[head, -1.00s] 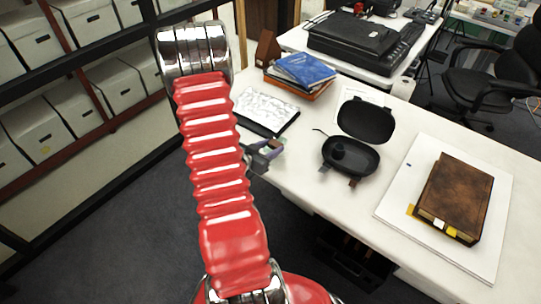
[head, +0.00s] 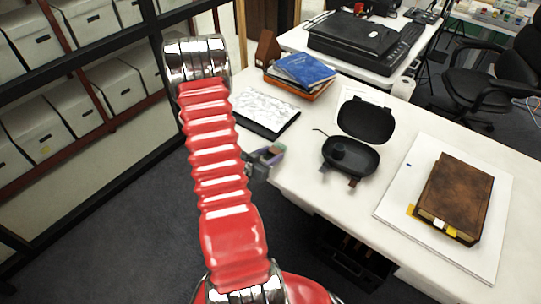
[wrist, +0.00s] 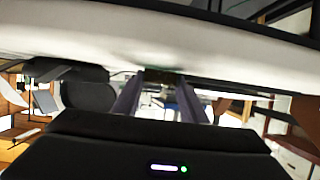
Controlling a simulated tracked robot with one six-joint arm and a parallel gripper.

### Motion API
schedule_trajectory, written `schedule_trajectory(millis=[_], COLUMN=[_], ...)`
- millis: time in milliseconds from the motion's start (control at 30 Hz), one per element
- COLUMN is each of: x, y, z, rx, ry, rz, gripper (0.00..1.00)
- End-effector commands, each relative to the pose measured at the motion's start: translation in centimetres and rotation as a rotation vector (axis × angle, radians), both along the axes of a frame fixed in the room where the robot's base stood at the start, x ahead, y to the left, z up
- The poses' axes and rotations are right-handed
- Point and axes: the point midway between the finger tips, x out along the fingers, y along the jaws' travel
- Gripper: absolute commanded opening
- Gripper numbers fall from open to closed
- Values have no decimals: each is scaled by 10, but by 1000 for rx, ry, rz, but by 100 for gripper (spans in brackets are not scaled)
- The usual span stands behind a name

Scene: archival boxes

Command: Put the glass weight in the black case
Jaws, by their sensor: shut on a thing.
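The black case (head: 352,172) lies open on the white table, its lid (head: 366,120) raised at the back. A dark round shape shows in its left part. My gripper (head: 272,155) is by the table's left edge, left of the case and apart from it, partly behind my red arm. In the wrist view my gripper's two purple-grey fingers (wrist: 160,88) are shut on a small greenish, dark thing, which I take to be the glass weight (wrist: 160,73); its outline is unclear. The case's dark lid also shows in the wrist view (wrist: 90,97), at left.
A brown book (head: 455,197) lies on a white board (head: 397,205) at right. A framed sheet (head: 265,110) and an orange tray (head: 298,90) with blue folders are behind my gripper. Bare table lies between gripper and case. Shelves with white boxes stand at left.

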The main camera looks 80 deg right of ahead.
Motion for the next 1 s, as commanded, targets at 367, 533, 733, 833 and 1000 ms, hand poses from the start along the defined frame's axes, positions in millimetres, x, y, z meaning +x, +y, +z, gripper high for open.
schedule_trajectory(millis=[367, 533, 733, 833, 1000], x=[0, 0, 1, 3, 10], y=[0, 0, 2, 6, 23], z=[-3, -3, -3, -1, 7], rx=[0, 0, 0, 0, 0], ry=[0, 0, 1, 1, 1], rz=[0, 0, 0, 1, 3], gripper=[54, 58, 58, 58, 58])
